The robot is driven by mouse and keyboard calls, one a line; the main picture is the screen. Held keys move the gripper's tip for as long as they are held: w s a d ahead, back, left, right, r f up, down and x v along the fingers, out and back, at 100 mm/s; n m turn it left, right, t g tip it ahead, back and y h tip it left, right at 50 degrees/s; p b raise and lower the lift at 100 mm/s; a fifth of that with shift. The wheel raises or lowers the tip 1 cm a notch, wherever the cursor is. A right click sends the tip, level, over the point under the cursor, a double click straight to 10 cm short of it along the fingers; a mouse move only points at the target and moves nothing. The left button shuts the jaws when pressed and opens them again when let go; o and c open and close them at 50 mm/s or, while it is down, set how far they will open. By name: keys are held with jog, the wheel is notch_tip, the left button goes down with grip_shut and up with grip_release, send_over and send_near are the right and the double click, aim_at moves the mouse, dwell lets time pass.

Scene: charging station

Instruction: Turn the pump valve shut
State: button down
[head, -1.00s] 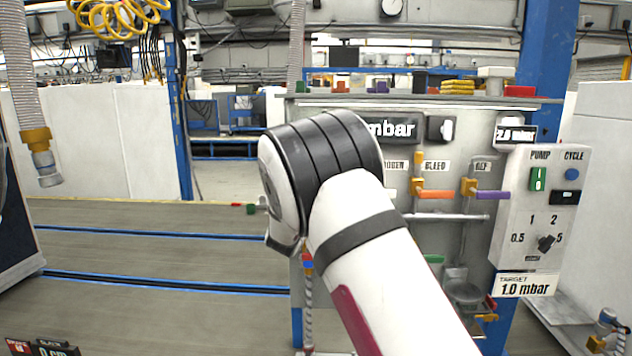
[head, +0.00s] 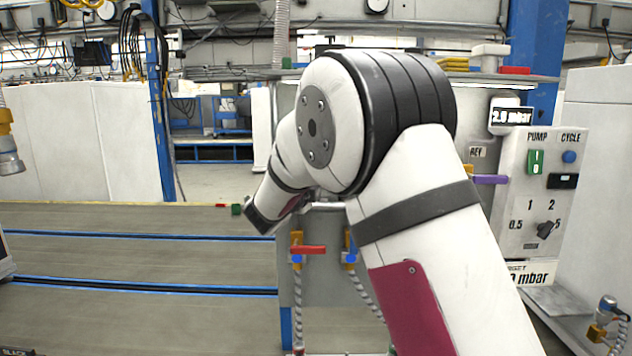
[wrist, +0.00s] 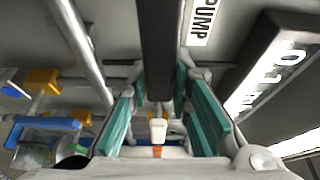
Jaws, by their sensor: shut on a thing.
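In the wrist view, my gripper (wrist: 162,112) has its teal-padded fingers on either side of a dark bar (wrist: 160,50), and it appears shut on this bar. The bar runs down from the top of the picture beside a PUMP label (wrist: 203,20), so it looks like the pump valve handle. A small cream piece with an orange base (wrist: 158,130) shows below the bar's end, between the fingers. In the head view my arm hides the gripper and the pump valve. How far the handle is turned cannot be told.
In the wrist view, a pipe (wrist: 82,50), a yellow valve body (wrist: 42,80) and a blue handle (wrist: 48,123) lie to the left; a lit display (wrist: 272,75) is close on the right. The head view shows a red handle (head: 308,250), purple handle (head: 490,179) and control box (head: 540,190).

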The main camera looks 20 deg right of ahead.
jog(key=shift+f, duration=0.15)
dwell(0.3)
jog(key=c, duration=1.4)
grip_release()
jog(key=shift+c, duration=0.2)
jog(key=v, duration=1.2)
